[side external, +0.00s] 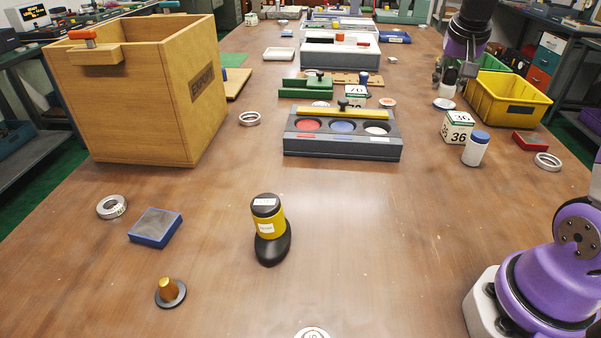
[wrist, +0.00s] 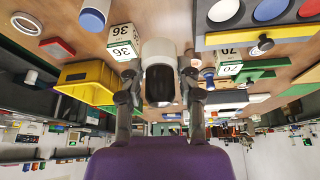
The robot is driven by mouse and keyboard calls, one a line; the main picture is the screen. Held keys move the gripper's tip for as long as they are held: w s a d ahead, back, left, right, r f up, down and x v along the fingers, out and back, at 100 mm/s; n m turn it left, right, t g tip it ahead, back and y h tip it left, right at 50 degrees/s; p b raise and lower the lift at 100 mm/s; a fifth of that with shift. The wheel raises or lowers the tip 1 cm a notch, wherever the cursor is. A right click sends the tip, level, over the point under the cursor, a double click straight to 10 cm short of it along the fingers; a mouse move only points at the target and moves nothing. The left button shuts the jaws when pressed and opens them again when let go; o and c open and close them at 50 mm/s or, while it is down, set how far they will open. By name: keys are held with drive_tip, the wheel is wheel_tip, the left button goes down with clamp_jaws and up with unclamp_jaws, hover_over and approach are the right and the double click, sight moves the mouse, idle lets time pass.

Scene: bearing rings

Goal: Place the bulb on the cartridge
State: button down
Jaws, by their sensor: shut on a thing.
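My gripper (side external: 446,76) is at the upper right of the side view, above the table near the yellow bin. In the wrist view, my gripper (wrist: 160,95) has its fingers on both sides of a rounded white piece with a dark end, which seems to be the bulb (wrist: 158,52). The bulb also shows small and pale below my gripper in the side view (side external: 449,80). A yellow cylinder with a black top and black oval foot, probably the cartridge (side external: 268,224), stands front centre in the side view, far from my gripper. Its labels are too small to read.
A yellow bin (side external: 506,98), a white and green number block (side external: 457,127) and a blue-capped white bottle (side external: 476,149) stand at the right. A grey tray with coloured discs (side external: 341,149) lies mid-table. A large wooden box (side external: 140,100) stands left.

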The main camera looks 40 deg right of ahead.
drive_tip(key=s+d+m, duration=0.1)
drive_tip(key=s+d, duration=0.1)
drive_tip(key=s, duration=0.1)
hover_over(481, 134)
wheel_tip(481, 134, down, 6)
drive_tip(key=shift+a+r, duration=0.1)
drive_tip(key=shift+r, duration=0.1)
drive_tip(key=shift+f, duration=2.1)
drive_tip(key=c, duration=0.5)
unclamp_jaws()
drive_tip(key=shift+f, duration=0.1)
